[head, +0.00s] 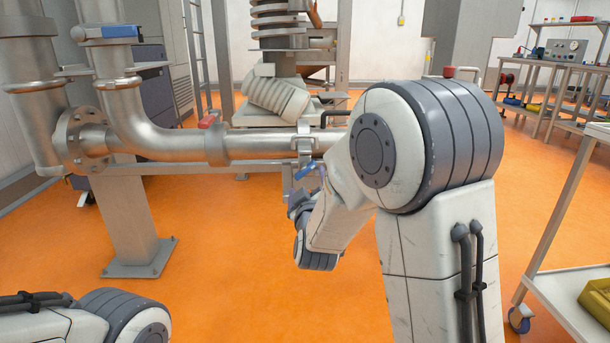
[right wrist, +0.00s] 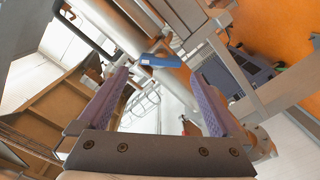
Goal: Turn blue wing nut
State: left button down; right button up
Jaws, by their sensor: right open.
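The blue wing nut (head: 305,171) shows in the head view, on a clamp of the horizontal steel pipe. My right gripper (head: 300,196) is just below it, partly hidden by my own right arm. In the right wrist view the blue wing nut (right wrist: 158,60) lies beyond the gap between the fingertips, nearer the top of the picture. My right gripper (right wrist: 160,80) is open there, its purple pads wide apart with nothing held. I cannot tell the exact distance to the nut. My left gripper is out of view.
The steel pipe (head: 265,143) runs across the middle, with a flange (head: 80,140) and a blue handle (head: 105,31) at the left. A support post (head: 130,220) stands below. A trolley (head: 560,240) is at the right.

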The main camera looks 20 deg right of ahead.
aim_at(306, 173)
jog(key=b+x, duration=0.2)
jog(key=x, duration=0.5)
jog(key=shift+w+f, duration=0.15)
jog(key=shift+w+d, duration=0.15)
jog(key=shift+w, duration=0.3)
jog(key=c, duration=1.1)
jog(key=shift+c, duration=0.2)
